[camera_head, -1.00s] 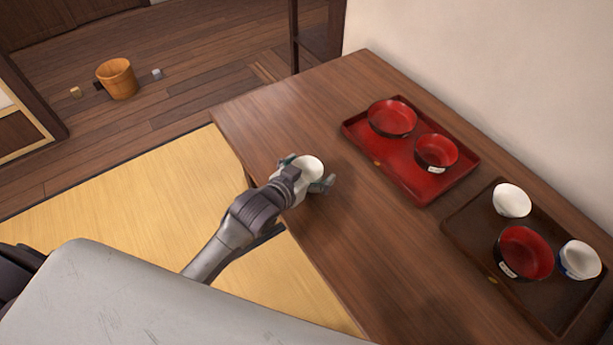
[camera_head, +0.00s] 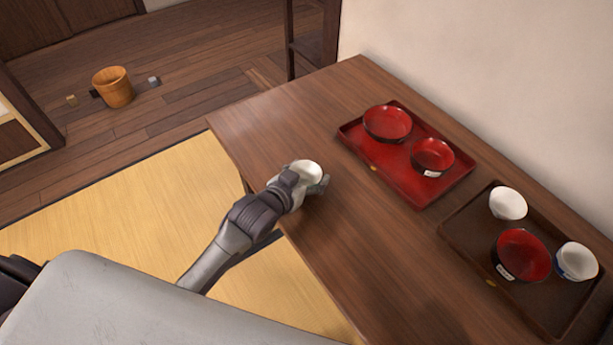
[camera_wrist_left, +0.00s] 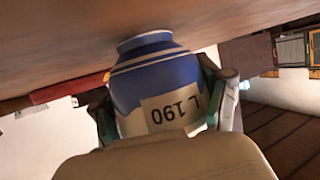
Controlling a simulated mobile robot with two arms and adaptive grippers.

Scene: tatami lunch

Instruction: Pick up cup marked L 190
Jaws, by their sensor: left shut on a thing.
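The cup marked L 190 (camera_wrist_left: 155,75) fills the middle of the left wrist view. It is blue with pale bands, and its label reads upside down there. In the head view only its white inside and rim (camera_head: 308,170) show, near the table's left edge. My left gripper (camera_head: 309,182) is shut on the cup, with a finger on each side of it; the fingers also show in the left wrist view (camera_wrist_left: 165,105). I cannot tell whether the cup touches the table. My right gripper is not in view.
A red tray (camera_head: 385,172) with two red bowls lies at the back of the table (camera_head: 350,250). A dark tray (camera_head: 465,225) with a red-lined bowl and two white cups lies at the right. Bare tabletop surrounds the held cup. A wooden bucket (camera_head: 114,88) stands on the floor.

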